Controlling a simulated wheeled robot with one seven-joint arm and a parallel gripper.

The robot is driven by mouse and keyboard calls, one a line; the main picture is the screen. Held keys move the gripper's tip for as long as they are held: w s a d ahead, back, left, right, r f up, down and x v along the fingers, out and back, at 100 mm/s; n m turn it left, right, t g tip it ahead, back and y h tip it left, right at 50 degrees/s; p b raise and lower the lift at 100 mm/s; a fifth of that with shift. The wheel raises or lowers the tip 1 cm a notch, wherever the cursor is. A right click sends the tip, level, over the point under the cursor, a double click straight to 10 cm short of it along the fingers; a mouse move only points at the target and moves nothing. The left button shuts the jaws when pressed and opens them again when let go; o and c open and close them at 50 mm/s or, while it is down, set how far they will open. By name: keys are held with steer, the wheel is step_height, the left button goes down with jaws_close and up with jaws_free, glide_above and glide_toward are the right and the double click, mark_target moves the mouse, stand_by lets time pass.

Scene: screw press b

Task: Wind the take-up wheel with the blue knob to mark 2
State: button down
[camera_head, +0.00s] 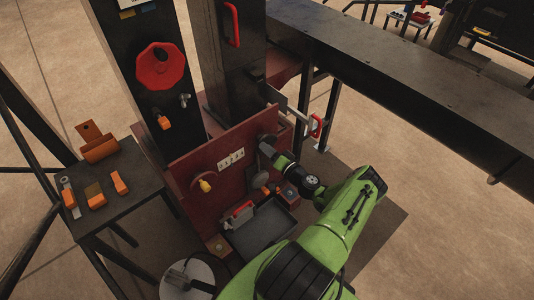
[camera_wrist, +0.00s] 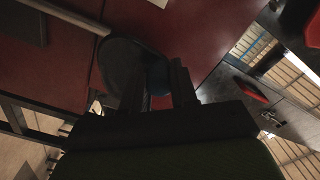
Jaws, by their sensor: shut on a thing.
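The take-up wheel is a dark disc on the red panel; it shows in the wrist view (camera_wrist: 117,62) and at the panel's right end in the head view (camera_head: 266,138). Its blue knob (camera_wrist: 157,74) sits between the dark fingers of my gripper (camera_wrist: 160,84), which is shut on it. In the head view my gripper (camera_head: 270,151) reaches the wheel from the front right, and the knob is hidden there. A white plate with small marks (camera_head: 231,159) is on the panel left of the wheel. I cannot read which mark the wheel stands at.
A red wheel with a yellow knob (camera_head: 205,185) is on the panel's left. A dark tray (camera_head: 262,229) lies below the panel. A red-handled bar (camera_head: 315,127) is close to the right of the wheel. A side table (camera_head: 130,205) with orange-handled pieces stands left.

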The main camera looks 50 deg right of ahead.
mark_target(268, 138)
steer(key=m, duration=0.2)
steer(key=d+m+b, duration=0.1)
steer(key=r+m, duration=0.1)
steer(key=m, duration=0.1)
steer(key=shift+s+d+m+b, duration=0.1)
steer(key=shift+d+m+b, duration=0.2)
steer(key=shift+b, duration=0.05)
steer(key=shift+s+d+r+m+b, duration=0.1)
steer(key=shift+d+m+b, duration=0.25)
steer(key=shift+m, duration=0.8)
steer(key=shift+d+r+m+b, duration=0.1)
steer(key=shift+d+m+b, duration=0.25)
steer(key=shift+m, duration=0.8)
steer(key=c, duration=0.9)
jaws_free()
steer(key=s+p, duration=0.1)
steer(key=s, duration=0.4)
steer(key=s+a+p, duration=0.1)
steer(key=s, duration=0.4)
steer(key=s+p, duration=0.1)
steer(key=s, duration=0.4)
steer(key=shift+s+a, duration=0.3)
